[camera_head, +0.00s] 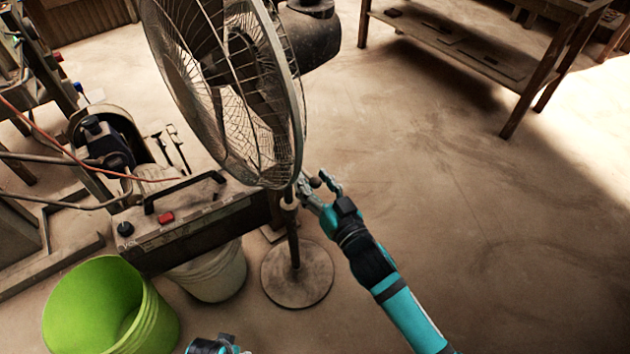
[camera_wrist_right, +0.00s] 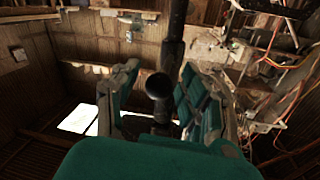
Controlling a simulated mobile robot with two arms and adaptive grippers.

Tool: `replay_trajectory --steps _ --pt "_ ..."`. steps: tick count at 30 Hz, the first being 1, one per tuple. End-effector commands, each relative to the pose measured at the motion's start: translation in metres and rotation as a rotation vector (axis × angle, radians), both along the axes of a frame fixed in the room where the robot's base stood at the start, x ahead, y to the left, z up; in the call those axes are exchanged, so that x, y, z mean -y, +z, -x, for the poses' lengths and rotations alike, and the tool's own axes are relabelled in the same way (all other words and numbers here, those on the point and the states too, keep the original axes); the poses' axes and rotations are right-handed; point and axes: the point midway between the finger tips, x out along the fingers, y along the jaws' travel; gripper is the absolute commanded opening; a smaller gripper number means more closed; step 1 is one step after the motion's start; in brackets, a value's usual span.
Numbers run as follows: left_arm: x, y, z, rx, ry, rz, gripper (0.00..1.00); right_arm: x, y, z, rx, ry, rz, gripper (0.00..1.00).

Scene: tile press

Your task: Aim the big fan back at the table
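The big fan (camera_head: 215,95) stands on a pole (camera_head: 292,235) with a round base (camera_head: 297,273). Its cage faces left, toward the machine, and its motor housing (camera_head: 312,32) is on the right side. The wooden table (camera_head: 475,60) stands at the upper right, behind the fan's motor side. My right gripper (camera_head: 318,186) is at the lower right edge of the cage, near the top of the pole. In the right wrist view its fingers (camera_wrist_right: 160,105) are apart, on either side of a dark round knob (camera_wrist_right: 158,86); contact is unclear. Of my left arm only a small teal part shows at the bottom edge.
A machine with a dark control box (camera_head: 190,225) stands close left of the fan. A green bucket (camera_head: 110,310) and a pale bucket (camera_head: 212,272) are below it. Cables (camera_head: 60,150) hang at the left. The floor right of the fan is clear.

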Motion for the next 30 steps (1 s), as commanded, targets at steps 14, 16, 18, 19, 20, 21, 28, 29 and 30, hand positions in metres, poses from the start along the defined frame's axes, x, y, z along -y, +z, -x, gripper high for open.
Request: replay_trajectory --steps 14,16,18,19,20,21,28,29,30 --pt "-0.0004 -0.0013 0.0 -0.001 0.0 -0.001 0.49 0.0003 -0.0002 0.0003 0.0 0.0 0.0 0.0" --pt "-0.0004 -0.0013 -0.0003 0.0 0.0 -0.001 0.49 0.0005 -0.0003 0.0002 0.0 -0.001 0.0 0.0" --pt "-0.0003 -0.0012 -0.0007 0.0 -0.001 -0.001 0.49 0.0006 -0.0003 0.0002 -0.001 -0.001 0.001 0.0" --pt "-0.0004 -0.001 -0.0009 0.001 -0.001 -0.001 0.49 0.0007 -0.0003 0.0002 -0.001 -0.001 0.001 0.0" --pt "-0.0003 -0.001 -0.001 0.001 -0.001 -0.001 0.49 0.0008 -0.0003 0.0001 -0.001 -0.001 0.001 0.0" --pt "-0.0003 -0.0009 -0.0012 0.001 -0.001 -0.001 0.49 0.001 -0.0004 0.0 -0.001 -0.001 0.001 0.0" --pt "-0.0001 -0.0006 -0.0017 0.004 -0.001 0.0 0.49 0.0021 -0.0006 -0.0006 -0.001 0.002 0.004 0.0" --pt "-0.0001 -0.0006 -0.0018 0.004 -0.001 0.0 0.49 0.0023 -0.0007 -0.0006 -0.001 0.003 0.004 0.0" --pt "-0.0001 -0.0008 -0.0017 0.004 -0.001 0.0 0.49 0.0025 -0.0007 -0.0008 -0.001 0.004 0.004 0.0"
